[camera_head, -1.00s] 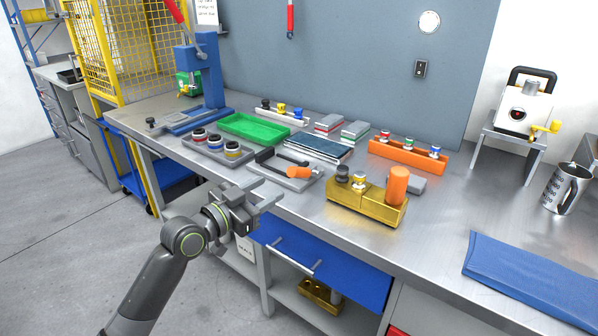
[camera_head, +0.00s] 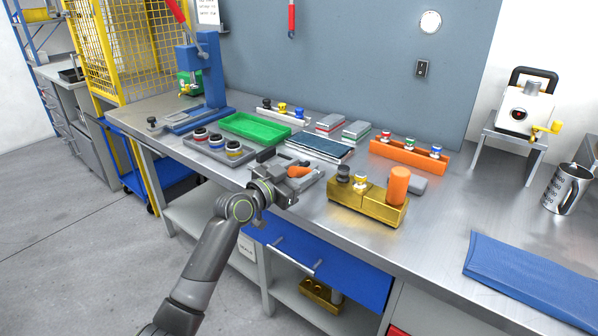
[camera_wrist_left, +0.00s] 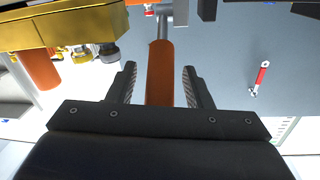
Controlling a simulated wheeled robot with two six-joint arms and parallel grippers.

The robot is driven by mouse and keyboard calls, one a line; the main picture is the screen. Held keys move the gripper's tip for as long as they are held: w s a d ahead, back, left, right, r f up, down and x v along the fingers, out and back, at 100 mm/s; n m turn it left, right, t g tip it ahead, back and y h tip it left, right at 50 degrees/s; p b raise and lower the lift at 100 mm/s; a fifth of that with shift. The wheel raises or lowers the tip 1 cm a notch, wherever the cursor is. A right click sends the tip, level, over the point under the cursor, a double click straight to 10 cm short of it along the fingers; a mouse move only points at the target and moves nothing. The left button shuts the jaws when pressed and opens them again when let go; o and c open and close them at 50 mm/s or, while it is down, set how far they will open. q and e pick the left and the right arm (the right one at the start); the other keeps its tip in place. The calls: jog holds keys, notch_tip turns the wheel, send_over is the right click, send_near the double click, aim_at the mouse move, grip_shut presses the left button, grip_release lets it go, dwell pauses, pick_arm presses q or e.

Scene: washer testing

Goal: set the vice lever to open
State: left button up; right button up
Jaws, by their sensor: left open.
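The vice lever's orange handle (camera_head: 299,170) shows at the front edge of the bench, partly behind my left gripper (camera_head: 304,175). In the left wrist view the orange handle (camera_wrist_left: 160,73) lies between the two dark fingers of the left gripper (camera_wrist_left: 158,84), with a gap on each side. A grey rod (camera_wrist_left: 164,25) runs on from the handle's far end. The left gripper is open and does not visibly touch the handle. It hides most of the grey vice body in the head view. My right gripper is not in view.
A gold fixture (camera_head: 352,207) with an orange cylinder (camera_head: 398,185) stands close on the right. A grey tray of round parts (camera_head: 204,152) and a green tray (camera_head: 254,132) lie to the left. A dark blue pad (camera_head: 319,148) lies behind. Bench space (camera_head: 440,205) at right is clear.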

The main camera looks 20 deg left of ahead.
pick_arm(q)
grip_shut()
jog(key=shift+r, duration=0.1)
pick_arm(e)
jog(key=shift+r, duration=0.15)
